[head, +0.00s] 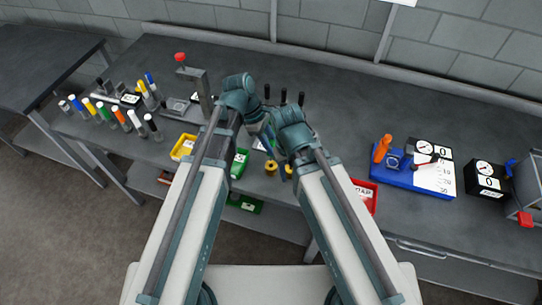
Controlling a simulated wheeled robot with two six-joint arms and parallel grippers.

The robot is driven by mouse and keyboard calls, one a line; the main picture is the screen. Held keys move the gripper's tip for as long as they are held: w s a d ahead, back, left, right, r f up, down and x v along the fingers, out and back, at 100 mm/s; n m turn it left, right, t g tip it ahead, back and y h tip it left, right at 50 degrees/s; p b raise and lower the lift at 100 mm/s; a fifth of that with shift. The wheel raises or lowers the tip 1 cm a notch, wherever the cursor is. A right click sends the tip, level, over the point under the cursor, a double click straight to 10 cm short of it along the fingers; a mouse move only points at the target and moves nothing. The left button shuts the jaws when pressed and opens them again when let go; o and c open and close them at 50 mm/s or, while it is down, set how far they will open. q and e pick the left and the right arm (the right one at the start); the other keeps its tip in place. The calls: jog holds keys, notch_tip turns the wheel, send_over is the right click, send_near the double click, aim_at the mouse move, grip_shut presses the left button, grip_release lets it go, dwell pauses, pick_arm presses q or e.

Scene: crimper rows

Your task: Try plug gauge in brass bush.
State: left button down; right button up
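Two small brass-coloured pieces, which look like bushes, show just below my wrists, one at the left (271,168) and one partly hidden at the right (289,170). My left gripper (262,133) and my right gripper (275,138) are close together above the middle of the bench, near these pieces. The wrists cover most of both grippers, so I cannot see whether the fingers are open or what they hold. I cannot pick out the plug gauge with certainty.
Several colour-topped cylinders (120,118) stand on the bench (335,92) at left, near a small press (195,88). Yellow (184,147), green (239,163) and red (366,196) bins line the front edge. A blue tray (412,178) and dial boxes (487,178) stand at right.

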pick_arm(q)
jog(key=shift+r+p, duration=0.75)
jog(key=shift+r, duration=0.15)
